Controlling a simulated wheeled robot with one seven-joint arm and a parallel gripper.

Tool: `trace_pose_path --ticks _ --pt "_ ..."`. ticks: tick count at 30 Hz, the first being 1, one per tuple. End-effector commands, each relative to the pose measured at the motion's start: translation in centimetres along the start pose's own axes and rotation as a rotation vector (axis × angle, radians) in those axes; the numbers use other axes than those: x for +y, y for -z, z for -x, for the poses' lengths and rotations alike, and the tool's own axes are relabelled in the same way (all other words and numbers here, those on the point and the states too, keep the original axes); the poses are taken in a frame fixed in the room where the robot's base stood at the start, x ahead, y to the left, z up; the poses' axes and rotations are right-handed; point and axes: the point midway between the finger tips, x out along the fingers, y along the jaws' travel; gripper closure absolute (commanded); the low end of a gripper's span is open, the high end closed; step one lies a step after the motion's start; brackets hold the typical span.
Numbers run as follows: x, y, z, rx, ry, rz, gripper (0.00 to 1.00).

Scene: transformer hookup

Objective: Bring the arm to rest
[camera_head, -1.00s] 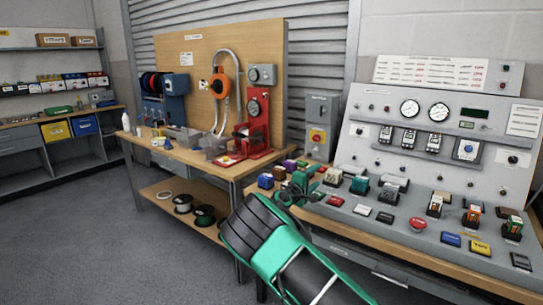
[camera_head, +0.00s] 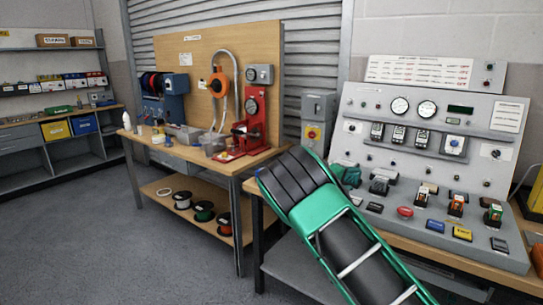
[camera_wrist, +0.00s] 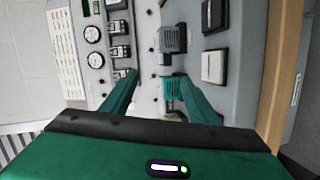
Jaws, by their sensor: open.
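My arm (camera_head: 318,210), green and black, reaches up from the lower right in the head view, in front of the near edge of the control desk. My gripper (camera_wrist: 157,78) shows in the wrist view with its two green fingers apart and nothing held between them. It points at the control desk. A teal block (camera_wrist: 173,88) shows beside the right finger; whether they touch cannot be told. A grey block (camera_wrist: 173,39) lies beyond it.
The control desk (camera_head: 420,160) has gauges, switches and several small parts. A wooden workbench (camera_head: 215,165) with a red press (camera_head: 257,125) stands left of it, with wire spools on its lower shelf. Shelving is at far left. The floor (camera_head: 120,240) at lower left is clear.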

Motion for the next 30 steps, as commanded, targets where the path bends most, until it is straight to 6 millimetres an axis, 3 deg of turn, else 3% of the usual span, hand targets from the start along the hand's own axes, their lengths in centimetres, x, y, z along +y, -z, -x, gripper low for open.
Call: trace_pose_path --ticks 6,13,20,30 --pt "2.8 -10.6 -3.1 -0.193 0.166 -0.151 0.46" --pt "4.4 -21.9 -2.8 -0.389 0.358 -0.327 0.46" --pt "5.2 -31.4 0.7 -0.547 0.538 -0.491 0.46" --pt "5.7 -42.2 10.0 -0.717 0.775 -0.697 0.46"
